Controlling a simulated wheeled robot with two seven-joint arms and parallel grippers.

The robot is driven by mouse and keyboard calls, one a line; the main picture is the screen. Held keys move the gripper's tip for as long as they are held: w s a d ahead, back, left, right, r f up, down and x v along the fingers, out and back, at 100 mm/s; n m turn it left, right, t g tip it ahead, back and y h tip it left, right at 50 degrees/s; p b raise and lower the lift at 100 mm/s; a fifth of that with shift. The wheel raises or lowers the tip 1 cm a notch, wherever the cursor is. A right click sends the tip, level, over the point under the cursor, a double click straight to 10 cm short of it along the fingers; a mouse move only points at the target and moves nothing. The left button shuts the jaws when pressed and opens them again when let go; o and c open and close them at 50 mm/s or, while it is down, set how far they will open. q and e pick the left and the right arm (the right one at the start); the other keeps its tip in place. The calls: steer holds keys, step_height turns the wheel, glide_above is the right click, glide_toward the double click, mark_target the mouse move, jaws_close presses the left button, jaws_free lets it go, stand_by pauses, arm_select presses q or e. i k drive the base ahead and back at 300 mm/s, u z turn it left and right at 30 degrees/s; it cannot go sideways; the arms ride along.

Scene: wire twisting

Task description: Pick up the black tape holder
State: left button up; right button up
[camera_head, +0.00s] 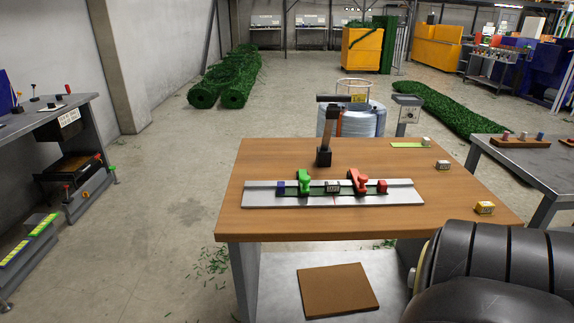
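A dark upright thing (325,156) stands near the back middle of the wooden table, with a black lower block, a post and a dark bar across its top. It may be the black tape holder, but I cannot tell for sure. It stands behind the metal fixture rail (400,193). No gripper of mine touches it. A black ribbed part of my own arm fills the lower right corner. Neither of my grippers is in view.
The wooden table (270,165) carries a green clamp (304,183), a red clamp (358,181) and small blocks along its right side. A wire spool (365,120) stands behind it. Workbenches flank it left (85,100) and right (545,165).

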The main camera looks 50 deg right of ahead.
mark_target(330, 187)
steer(key=z, duration=0.45)
steer(key=i, duration=1.05)
steer(key=z, duration=0.9)
